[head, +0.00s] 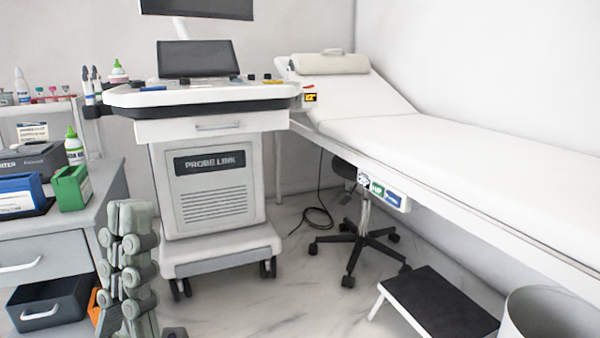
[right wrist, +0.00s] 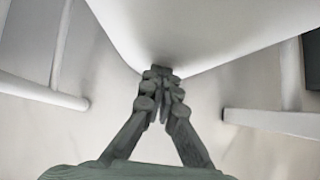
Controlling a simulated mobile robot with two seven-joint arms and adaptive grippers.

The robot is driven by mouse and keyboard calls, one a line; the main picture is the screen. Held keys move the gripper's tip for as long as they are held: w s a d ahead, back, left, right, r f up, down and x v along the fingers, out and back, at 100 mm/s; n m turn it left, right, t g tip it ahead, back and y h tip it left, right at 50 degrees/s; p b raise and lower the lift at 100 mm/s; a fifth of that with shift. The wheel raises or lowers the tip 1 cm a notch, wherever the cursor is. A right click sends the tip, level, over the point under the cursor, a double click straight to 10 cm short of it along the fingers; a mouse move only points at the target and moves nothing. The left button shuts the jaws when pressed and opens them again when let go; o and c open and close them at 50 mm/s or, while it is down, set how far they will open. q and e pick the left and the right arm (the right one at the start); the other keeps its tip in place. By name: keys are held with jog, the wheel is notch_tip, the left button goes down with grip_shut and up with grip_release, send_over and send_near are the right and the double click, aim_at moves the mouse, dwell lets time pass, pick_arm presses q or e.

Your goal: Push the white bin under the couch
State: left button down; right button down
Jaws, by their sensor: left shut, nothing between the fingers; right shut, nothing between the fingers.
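The white bin (head: 550,320) stands at the bottom right of the head view, cut off by the frame edge, with its round open top showing. The couch (head: 470,165) is white and long and runs along the right wall; the bin is in front of its near part. My left gripper (head: 127,215) is shut and empty, pointing up beside the drawer unit, far from the bin. My right gripper (right wrist: 162,75) is shut and empty in the right wrist view. Its tips are at the lower edge of a smooth white curved surface (right wrist: 190,35), likely the bin; I cannot tell whether they touch.
A black-topped step stool (head: 440,300) stands left of the bin, close to it. A wheeled stool base (head: 355,240) is beside the couch. An ultrasound cart (head: 212,185) stands at centre left. A drawer unit (head: 55,235) with bottles is at the left.

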jog(key=a+p, duration=0.1)
jog(key=s+a+p, duration=0.1)
jog(key=a, duration=0.1)
jog(key=a+p, duration=0.1)
jog(key=a, duration=0.1)
jog(key=shift+s+a, duration=0.15)
jog(key=shift+s, duration=0.15)
